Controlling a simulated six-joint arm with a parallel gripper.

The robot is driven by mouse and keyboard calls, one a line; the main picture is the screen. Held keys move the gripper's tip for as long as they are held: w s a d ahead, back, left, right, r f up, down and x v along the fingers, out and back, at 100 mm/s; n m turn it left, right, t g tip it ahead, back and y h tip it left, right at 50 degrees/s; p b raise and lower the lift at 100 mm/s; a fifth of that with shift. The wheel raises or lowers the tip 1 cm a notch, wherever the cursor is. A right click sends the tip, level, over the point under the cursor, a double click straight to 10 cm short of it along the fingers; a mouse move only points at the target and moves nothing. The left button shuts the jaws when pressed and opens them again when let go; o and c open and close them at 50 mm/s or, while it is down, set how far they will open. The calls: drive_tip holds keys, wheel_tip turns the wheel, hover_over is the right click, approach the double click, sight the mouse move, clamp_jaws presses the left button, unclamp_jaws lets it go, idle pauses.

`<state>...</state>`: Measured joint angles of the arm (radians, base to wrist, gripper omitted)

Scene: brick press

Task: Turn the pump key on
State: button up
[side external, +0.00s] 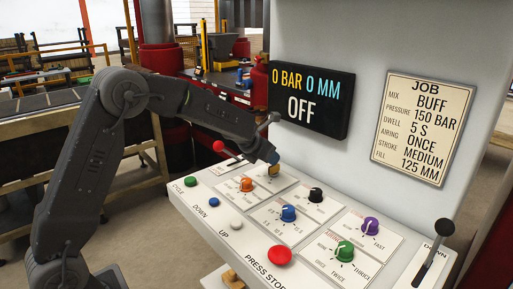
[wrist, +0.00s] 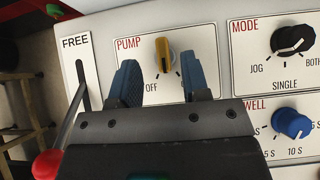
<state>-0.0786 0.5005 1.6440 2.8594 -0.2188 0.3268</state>
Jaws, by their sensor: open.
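The pump key (wrist: 164,56) is a yellow key on a white plate marked PUMP in the wrist view, with OFF printed below it to the left. In that view it stands nearly upright, leaning slightly. My gripper (wrist: 162,80) is open, with one blue finger on each side of the key and a gap to each. In the side external view my gripper (side external: 272,157) is just above the key (side external: 274,170), which is partly hidden. The display (side external: 311,103) reads 0 BAR, 0 MM and OFF.
A red-knobbed lever (wrist: 48,163) in a slot marked FREE stands left of the key. The black MODE knob (wrist: 291,40) and blue DWELL knob (wrist: 291,123) are to the right. Several other knobs and buttons, including the red press stop (side external: 280,255), fill the panel.

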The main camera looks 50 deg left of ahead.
drive_tip(key=v, duration=0.7)
drive_tip(key=shift+s, duration=0.2)
drive_tip(key=shift+a, duration=0.1)
drive_tip(key=shift+c, duration=0.4)
